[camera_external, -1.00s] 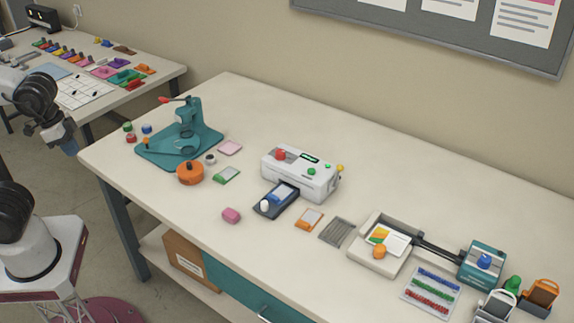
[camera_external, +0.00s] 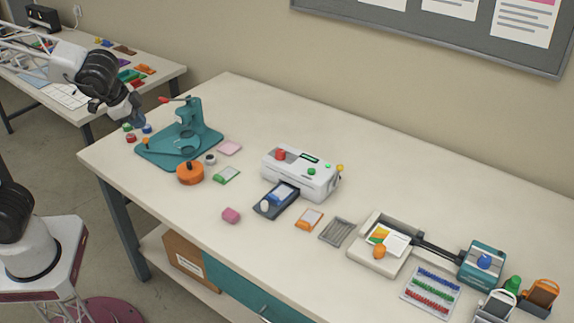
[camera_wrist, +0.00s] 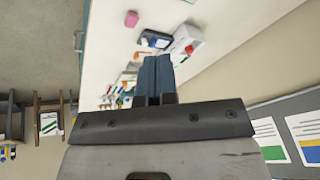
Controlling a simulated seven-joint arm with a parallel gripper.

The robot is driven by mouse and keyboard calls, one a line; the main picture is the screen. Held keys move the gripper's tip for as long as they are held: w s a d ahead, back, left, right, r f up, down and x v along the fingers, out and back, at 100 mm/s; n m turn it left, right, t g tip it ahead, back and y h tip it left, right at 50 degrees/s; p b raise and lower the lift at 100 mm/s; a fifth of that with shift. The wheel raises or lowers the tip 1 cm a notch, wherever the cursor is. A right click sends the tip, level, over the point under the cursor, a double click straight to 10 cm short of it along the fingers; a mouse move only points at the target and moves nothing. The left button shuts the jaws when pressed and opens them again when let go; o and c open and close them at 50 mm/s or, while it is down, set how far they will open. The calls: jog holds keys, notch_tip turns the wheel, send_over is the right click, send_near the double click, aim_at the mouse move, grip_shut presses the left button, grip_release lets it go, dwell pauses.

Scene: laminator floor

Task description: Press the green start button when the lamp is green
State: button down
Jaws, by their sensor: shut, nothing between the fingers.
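The white laminator (camera_external: 300,184) stands mid-table in the external view. A round green button (camera_external: 312,171) is on its top front, right of a red knob (camera_external: 281,154). Behind the button is a dark panel with green marking (camera_external: 309,158). A small green spot (camera_external: 327,166) and a small yellow piece (camera_external: 340,168) show at its right end. I cannot tell for sure which is the lamp. My gripper (camera_external: 138,115) is shut and empty, in the air at the table's left end, well left of the laminator. Its closed fingers (camera_wrist: 156,75) partly overlap the laminator (camera_wrist: 187,42) in the wrist view.
A teal press (camera_external: 190,130) and an orange round pot (camera_external: 190,173) stand between my gripper and the laminator. A dark tray (camera_external: 275,202) lies before the laminator. A pink block (camera_external: 231,215) is nearer the front. A trimmer (camera_external: 382,255) stands right. The table behind the laminator is clear.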

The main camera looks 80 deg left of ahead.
jog(key=w+a+t, duration=0.1)
jog(key=w, duration=1.3)
jog(key=m+t+y, duration=0.1)
jog(key=m+t, duration=0.2)
jog(key=m, duration=0.1)
send_over(312, 171)
notch_tip(312, 171, down, 12)
jog(key=shift+f, duration=0.1)
jog(key=shift+f, duration=4.3)
